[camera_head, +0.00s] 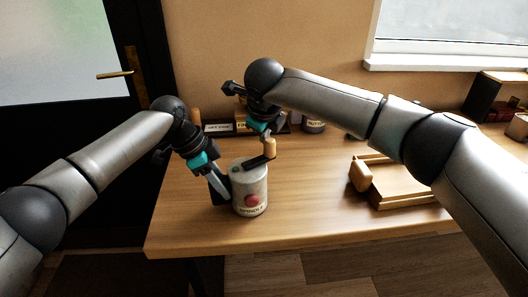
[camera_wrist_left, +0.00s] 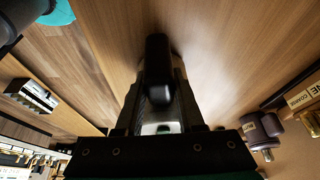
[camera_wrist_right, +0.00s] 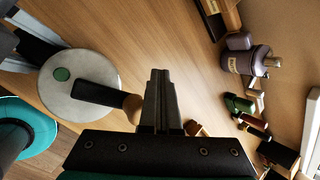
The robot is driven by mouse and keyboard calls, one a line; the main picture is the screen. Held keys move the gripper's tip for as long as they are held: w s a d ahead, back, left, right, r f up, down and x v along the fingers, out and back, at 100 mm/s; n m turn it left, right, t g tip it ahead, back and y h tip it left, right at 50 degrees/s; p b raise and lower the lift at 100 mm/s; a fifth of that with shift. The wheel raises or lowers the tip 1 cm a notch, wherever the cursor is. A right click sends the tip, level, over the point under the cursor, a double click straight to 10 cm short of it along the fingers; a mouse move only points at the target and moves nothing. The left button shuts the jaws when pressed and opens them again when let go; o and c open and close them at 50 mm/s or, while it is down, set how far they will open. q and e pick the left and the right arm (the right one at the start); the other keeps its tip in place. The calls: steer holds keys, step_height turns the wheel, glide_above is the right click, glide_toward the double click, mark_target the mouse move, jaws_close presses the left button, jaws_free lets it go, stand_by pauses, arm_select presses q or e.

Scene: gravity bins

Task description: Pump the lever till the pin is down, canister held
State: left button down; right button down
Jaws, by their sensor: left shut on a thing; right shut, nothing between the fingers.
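The canister (camera_head: 250,196) stands upright near the table's front left, a pale grey cylinder with a red spot and a label. Its round top (camera_wrist_right: 85,60) carries a green disc (camera_wrist_right: 61,74), perhaps the pin; its height cannot be told. A black lever (camera_wrist_right: 95,93) crosses the top and ends in a wooden knob (camera_wrist_right: 132,105) past the rim. My left gripper (camera_head: 224,187) is shut at the canister's left side on its black handle (camera_wrist_left: 158,65). My right gripper (camera_wrist_right: 160,80) is shut and empty beside the knob; it also shows above the knob in the head view (camera_head: 268,133).
A wooden stand (camera_head: 395,188) with a rounded block lies to the right on the table (camera_head: 310,210). Several jars and labelled boxes line the wall at the back, including a purple-grey jar (camera_wrist_right: 260,60). The tabletop between canister and stand is clear.

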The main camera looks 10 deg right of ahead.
mark_target(270, 143)
arm_select(q)
steer(key=shift+a+f, duration=0.1)
steer(key=shift+f, duration=0.05)
arm_select(e)
steer(key=shift+s+d, duration=0.15)
steer(key=shift+s, duration=1.05)
steer(key=shift+s+d, duration=0.15)
steer(key=shift+s, duration=1.05)
steer(key=shift+w, duration=0.15)
steer(key=shift+r, duration=1.8)
steer(key=shift+w+a+r, duration=0.1)
steer(key=shift+w+r, duration=0.15)
steer(key=shift+r, duration=0.6)
steer(key=shift+w+a+r, duration=0.1)
steer(key=shift+w+r, duration=0.15)
steer(key=shift+r, duration=0.6)
steer(key=shift+d, duration=0.1)
arm_select(q)
steer(key=shift+c, duration=2.2)
jaws_free()
